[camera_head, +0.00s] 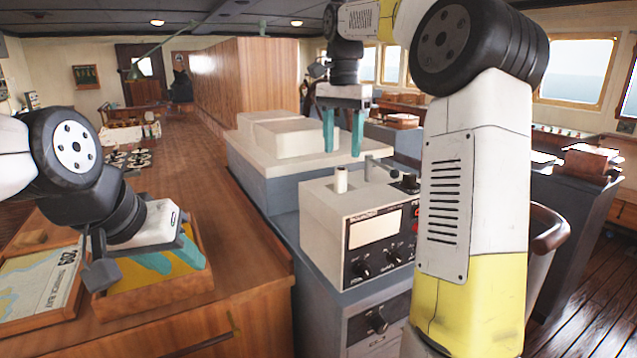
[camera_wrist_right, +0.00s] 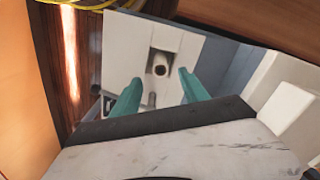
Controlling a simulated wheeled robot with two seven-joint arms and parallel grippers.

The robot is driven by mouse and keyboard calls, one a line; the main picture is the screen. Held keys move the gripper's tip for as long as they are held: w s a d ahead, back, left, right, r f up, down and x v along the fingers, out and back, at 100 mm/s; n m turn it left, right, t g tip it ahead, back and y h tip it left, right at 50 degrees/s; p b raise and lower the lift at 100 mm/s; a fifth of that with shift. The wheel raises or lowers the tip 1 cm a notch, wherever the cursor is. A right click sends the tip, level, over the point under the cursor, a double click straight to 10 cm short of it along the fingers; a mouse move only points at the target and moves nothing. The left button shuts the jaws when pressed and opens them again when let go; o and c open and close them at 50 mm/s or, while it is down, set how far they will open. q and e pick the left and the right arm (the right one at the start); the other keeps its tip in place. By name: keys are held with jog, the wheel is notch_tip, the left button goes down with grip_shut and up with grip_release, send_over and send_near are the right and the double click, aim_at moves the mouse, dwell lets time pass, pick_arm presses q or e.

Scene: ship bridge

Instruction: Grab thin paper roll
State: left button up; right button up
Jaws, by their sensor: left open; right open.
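The thin paper roll (camera_head: 341,179) is a small pale cylinder standing upright on top of the cream instrument box (camera_head: 325,207). In the right wrist view the roll (camera_wrist_right: 160,64) shows end-on, with a dark hollow centre, between and beyond the fingertips. My right gripper (camera_head: 343,153) has teal fingers pointing down, open and empty, above and slightly behind the roll in the head view. It also shows in the right wrist view (camera_wrist_right: 158,80). My left gripper (camera_head: 178,262) is low at the left, over a wooden tray, its teal fingers apart.
The wooden tray (camera_head: 150,303) and a chart (camera_head: 40,285) lie on the brown counter (camera_head: 245,290) at left. A grey-white console (camera_head: 262,160) stands behind the instrument box. Dark knobs and a lever (camera_head: 380,165) stand to the right of the roll.

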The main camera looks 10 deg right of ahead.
aim_at(342, 169)
notch_tip(342, 169, down, 8)
jog(key=shift+w+r, duration=0.1)
jog(key=shift+r, duration=0.05)
grip_shut()
dwell(0.4)
